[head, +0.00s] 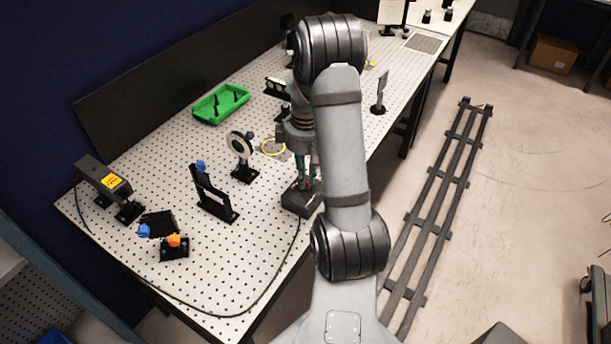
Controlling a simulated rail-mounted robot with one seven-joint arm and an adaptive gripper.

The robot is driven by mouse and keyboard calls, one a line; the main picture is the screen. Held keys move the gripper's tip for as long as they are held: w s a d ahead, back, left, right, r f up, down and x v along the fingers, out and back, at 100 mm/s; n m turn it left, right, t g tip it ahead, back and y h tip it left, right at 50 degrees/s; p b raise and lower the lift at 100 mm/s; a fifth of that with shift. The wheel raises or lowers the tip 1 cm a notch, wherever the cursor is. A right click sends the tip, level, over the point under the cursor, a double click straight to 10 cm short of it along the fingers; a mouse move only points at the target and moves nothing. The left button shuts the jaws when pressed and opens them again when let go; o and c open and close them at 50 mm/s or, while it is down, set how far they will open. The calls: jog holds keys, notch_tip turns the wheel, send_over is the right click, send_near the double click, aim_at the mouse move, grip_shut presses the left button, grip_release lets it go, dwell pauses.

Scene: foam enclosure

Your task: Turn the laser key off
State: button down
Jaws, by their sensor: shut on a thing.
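A dark grey box (299,200) sits on the perforated table near its front edge, partly behind my arm. A black cable runs from it along the table edge to the laser (104,180), a dark housing with a yellow label at the far left. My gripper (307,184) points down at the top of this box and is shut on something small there. A speck of red shows at the fingertips. I take the held thing for the laser key, but my arm and the fingers hide it, so its turn position cannot be seen.
A round optic mount (241,155), a black upright mount (212,194) and small blocks with orange (175,241) and blue knobs stand left of my gripper. A green tray (221,103) lies behind. A floor rail (440,200) runs at the right.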

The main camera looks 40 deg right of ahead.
dwell(0.5)
jog(key=c, duration=1.7)
grip_release()
jog(key=shift+c, duration=0.2)
notch_tip(320, 180, up, 12)
notch_tip(320, 180, down, 12)
jog(key=shift+f, duration=0.1)
